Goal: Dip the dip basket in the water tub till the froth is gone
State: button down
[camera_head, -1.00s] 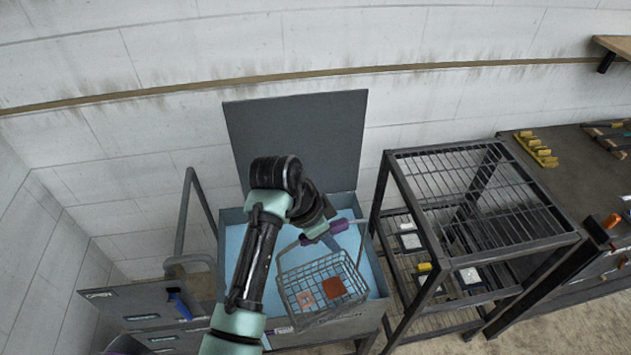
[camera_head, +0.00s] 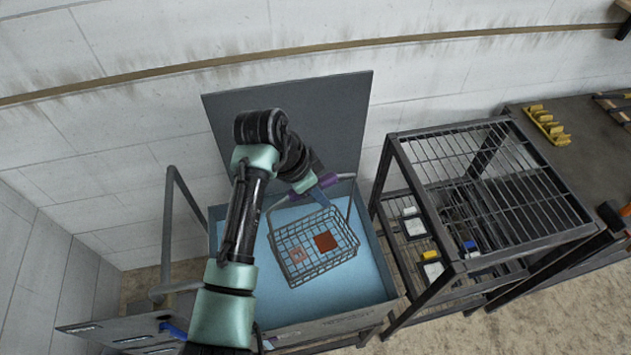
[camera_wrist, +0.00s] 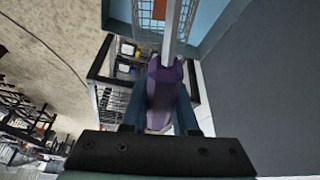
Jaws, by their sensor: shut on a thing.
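The dip basket (camera_head: 305,262) is a grey wire basket with a tall handle and a purple grip (camera_head: 320,181). A dark red piece and a paler pinkish piece lie in it. My gripper (camera_head: 318,190) is shut on the purple grip, which also shows between the fingers in the wrist view (camera_wrist: 160,90). The water tub (camera_head: 375,262) is a grey box of light blue water with its lid raised behind. The basket is over the tub; I cannot tell whether its bottom is in the water. No froth can be made out on the basket at this size.
A wire-topped metal rack (camera_head: 480,165) stands right of the tub, with small items on its lower shelf. A dark bench (camera_head: 585,165) with yellow holders is farther right. A bent grey pipe rail (camera_head: 170,230) stands left of the tub. The wall is close behind.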

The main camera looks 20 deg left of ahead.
notch_tip(320, 180, down, 30)
jog(key=b, duration=2.2)
jog(key=shift+f+b, duration=0.25)
jog(key=shift+b, duration=0.05)
dwell(4.2)
